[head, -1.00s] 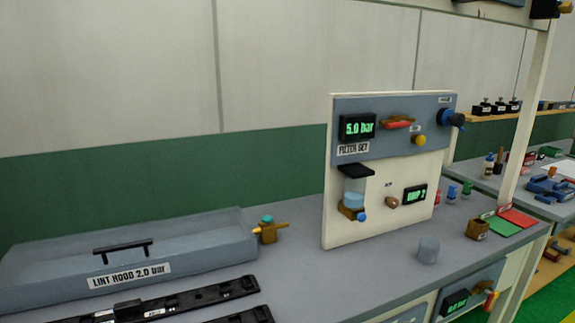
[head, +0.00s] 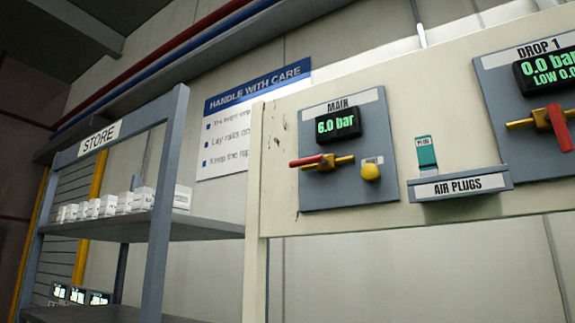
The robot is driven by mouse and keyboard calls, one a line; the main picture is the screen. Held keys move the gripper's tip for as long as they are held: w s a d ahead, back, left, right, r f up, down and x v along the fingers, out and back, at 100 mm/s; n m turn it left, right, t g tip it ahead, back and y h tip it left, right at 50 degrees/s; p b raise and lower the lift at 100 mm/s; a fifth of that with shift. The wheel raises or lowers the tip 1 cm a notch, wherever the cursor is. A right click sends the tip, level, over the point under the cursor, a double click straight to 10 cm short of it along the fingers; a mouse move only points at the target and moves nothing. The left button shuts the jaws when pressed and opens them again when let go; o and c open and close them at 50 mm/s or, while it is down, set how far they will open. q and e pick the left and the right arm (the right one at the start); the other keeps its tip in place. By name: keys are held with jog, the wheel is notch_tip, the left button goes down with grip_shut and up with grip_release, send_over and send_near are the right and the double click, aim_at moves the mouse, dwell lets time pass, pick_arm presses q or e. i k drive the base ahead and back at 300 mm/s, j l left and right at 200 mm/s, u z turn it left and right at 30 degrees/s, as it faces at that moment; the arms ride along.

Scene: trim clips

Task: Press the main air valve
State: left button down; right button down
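The main air panel (head: 335,185) is a grey plate labelled MAIN, mounted on a cream board. Its display (head: 338,125) reads 6.0 bar in green. Below the display is the main air valve (head: 325,162), with a red handle on a brass body; the handle lies roughly level, pointing left, along the pipe. A yellow round knob (head: 370,172) sits just right of it under a small label too blurred to read. Neither of my grippers shows in the head view.
A DROP 1 panel (head: 495,95) at right reads 0.0 bar, its red handle (head: 558,128) pointing down. An AIR PLUGS holder (head: 459,187) sits between the panels. A STORE shelf (head: 140,225) with several white boxes (head: 110,204) stands at left.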

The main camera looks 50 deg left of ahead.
aim_at(319, 159)
jog(key=u, duration=1.45)
